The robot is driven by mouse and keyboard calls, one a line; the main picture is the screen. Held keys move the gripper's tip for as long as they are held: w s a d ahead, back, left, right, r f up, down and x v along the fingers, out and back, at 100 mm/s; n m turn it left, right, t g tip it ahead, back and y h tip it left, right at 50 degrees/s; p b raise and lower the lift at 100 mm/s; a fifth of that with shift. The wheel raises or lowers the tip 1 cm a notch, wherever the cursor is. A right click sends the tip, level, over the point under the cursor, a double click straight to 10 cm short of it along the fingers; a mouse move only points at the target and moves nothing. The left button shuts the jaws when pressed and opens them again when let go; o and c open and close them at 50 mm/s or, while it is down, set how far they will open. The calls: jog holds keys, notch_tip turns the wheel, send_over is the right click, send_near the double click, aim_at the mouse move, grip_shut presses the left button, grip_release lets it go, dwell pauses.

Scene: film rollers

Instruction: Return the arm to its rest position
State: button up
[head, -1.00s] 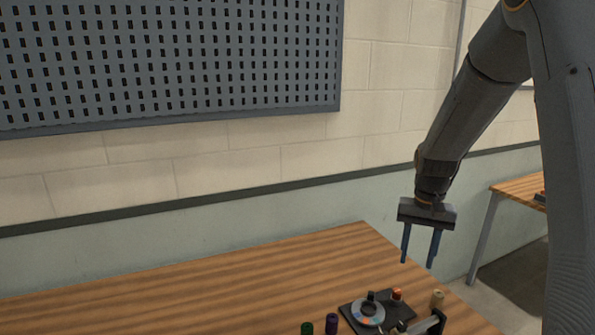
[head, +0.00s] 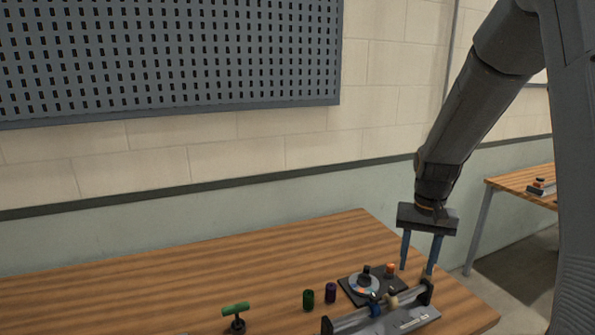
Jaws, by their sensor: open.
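My gripper (head: 417,270) hangs pointing down from my arm at the right of the head view. Its two blue fingers are apart, with nothing seen between them. In the picture the fingertips lie over the right end of the table, close to an orange roller (head: 390,270) and the end of a grey rail fixture (head: 380,320). I cannot tell for sure how high they are above these.
The wooden table (head: 200,275) holds a dark plate with a round dial (head: 362,284), a green roller (head: 308,300), a purple roller (head: 330,292) and a green-topped stand (head: 236,313). A pegboard (head: 170,60) hangs behind. A second table (head: 520,185) stands at far right.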

jog(key=s+a+f+n+b, duration=0.2)
jog(key=s+a+f+b, duration=0.2)
jog(key=s, duration=0.3)
jog(key=s+a+f+n+b, duration=0.2)
jog(key=s+a+f+b, duration=0.2)
jog(key=s, duration=0.4)
jog(key=shift+s+a+f+t, duration=0.3)
jog(key=shift+a+f+t, duration=0.1)
jog(key=shift+a+f, duration=0.45)
jog(key=shift+d, duration=0.1)
